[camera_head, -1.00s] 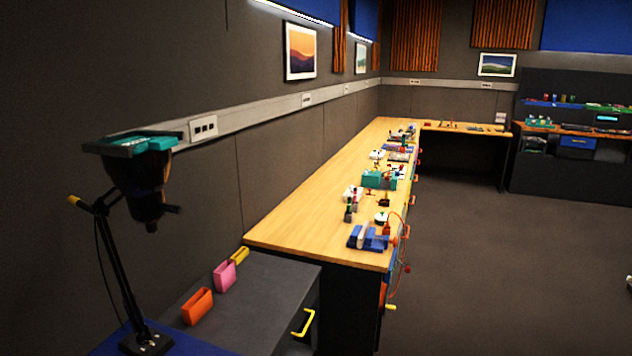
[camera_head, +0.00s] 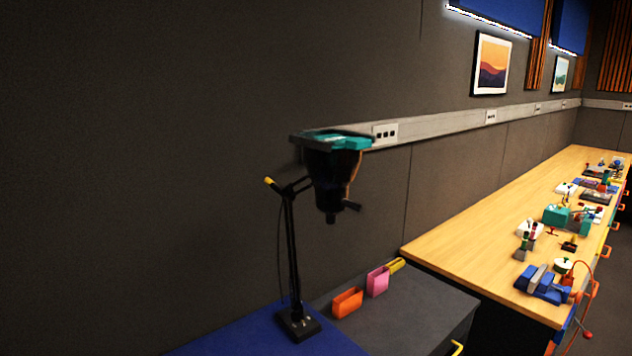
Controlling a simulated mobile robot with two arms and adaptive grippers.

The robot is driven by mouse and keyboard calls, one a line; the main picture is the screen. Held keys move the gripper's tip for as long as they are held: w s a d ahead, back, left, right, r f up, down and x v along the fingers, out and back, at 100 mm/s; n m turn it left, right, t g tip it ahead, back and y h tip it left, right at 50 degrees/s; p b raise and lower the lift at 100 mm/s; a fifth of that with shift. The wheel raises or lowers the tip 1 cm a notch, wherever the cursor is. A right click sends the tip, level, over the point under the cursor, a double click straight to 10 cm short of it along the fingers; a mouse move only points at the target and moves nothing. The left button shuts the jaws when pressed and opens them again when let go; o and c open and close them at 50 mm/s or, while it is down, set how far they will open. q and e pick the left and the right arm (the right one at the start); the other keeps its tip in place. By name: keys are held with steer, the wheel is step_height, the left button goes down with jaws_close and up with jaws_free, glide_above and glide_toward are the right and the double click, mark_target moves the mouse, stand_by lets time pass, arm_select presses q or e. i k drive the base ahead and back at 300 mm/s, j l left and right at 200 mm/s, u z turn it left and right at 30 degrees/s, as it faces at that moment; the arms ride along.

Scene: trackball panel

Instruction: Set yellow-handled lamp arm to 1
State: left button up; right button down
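A black lamp arm (camera_head: 292,250) stands on a base on a blue surface at the lower middle. It has a yellow handle (camera_head: 268,181) at its upper joint, left of a dark lamp-like head (camera_head: 332,185) with a teal top (camera_head: 340,138). The lower arm is near upright, and a short link runs right toward the head. A cable hangs beside the arm. No scale or number for its setting can be read. Neither of my grippers is in view.
A dark grey cabinet (camera_head: 420,310) beside the lamp bears orange (camera_head: 347,302), pink (camera_head: 377,281) and yellow holders. A long wooden bench (camera_head: 470,250) with several tools runs back on the right. The blue surface (camera_head: 235,335) is clear left of the lamp base.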

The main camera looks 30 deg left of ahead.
mark_target(287, 192)
steer(key=u, duration=0.4)
steer(key=i+l+u, duration=0.1)
steer(key=u, duration=0.75)
steer(key=i+l+u, duration=0.1)
steer(key=u, duration=0.35)
steer(key=i+l+u, duration=0.1)
steer(key=l+u, duration=0.25)
steer(key=l, duration=0.25)
steer(key=l+u, duration=0.4)
steer(key=l, duration=0.25)
steer(key=l+u, duration=0.35)
steer(key=l, duration=0.3)
steer(key=k+l, duration=0.1)
steer(key=l, duration=1.15)
steer(key=k+l+u, duration=0.1)
steer(key=k+l, duration=0.15)
steer(key=k, duration=0.2)
